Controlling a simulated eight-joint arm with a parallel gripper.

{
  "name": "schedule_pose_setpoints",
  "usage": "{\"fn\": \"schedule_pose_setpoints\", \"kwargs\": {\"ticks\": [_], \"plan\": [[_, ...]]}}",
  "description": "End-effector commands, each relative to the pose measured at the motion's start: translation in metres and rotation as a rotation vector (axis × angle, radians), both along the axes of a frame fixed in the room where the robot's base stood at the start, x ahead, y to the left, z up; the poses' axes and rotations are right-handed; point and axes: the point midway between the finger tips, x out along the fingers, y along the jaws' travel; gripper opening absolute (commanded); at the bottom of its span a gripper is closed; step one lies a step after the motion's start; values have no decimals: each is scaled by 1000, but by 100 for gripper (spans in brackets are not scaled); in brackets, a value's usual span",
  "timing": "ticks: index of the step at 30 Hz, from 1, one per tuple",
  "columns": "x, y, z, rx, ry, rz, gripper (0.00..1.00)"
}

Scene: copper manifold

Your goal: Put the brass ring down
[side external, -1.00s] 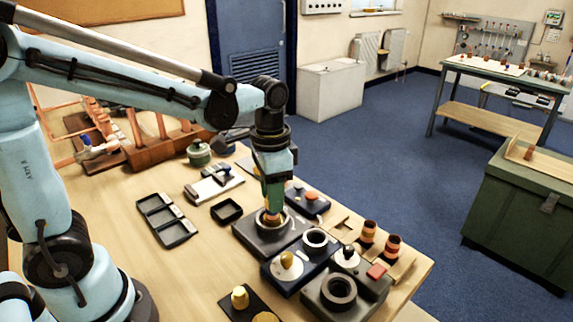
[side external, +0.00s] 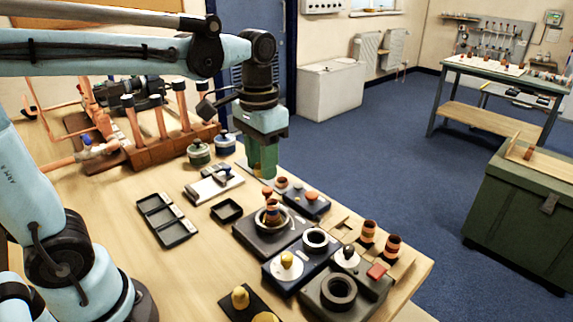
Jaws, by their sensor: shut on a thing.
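My gripper (side external: 263,177) points down above the square dark fixture (side external: 256,240) near the middle of the bench. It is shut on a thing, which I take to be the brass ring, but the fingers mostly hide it. Just below the fingertips is a small reddish knob (side external: 267,191). Under it, a banded copper-coloured piece (side external: 271,213) stands upright in the round opening of the fixture. I cannot tell whether the knob and this piece touch the fingers.
A blue block with a pale ring (side external: 315,238) and yellow knob (side external: 287,259) sits at the right. A grey block with a dark ring (side external: 338,289) is in front. Two copper cups (side external: 369,231) stand near the right edge. Bare bench lies left, beside the dark tray (side external: 168,220).

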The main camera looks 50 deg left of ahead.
Motion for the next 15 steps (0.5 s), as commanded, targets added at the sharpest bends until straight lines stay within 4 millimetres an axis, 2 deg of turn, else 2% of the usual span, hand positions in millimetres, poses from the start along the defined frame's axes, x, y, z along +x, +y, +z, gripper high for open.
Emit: {"fn": "schedule_pose_setpoints", "kwargs": {"ticks": [3,7,11,15], "plan": [[0,8,2,0,0,34,8],[-14,-4,2,0,0,8,8],[-42,-27,-2,0,0,-50,8],[-80,-50,-11,0,0,-125,8]]}}
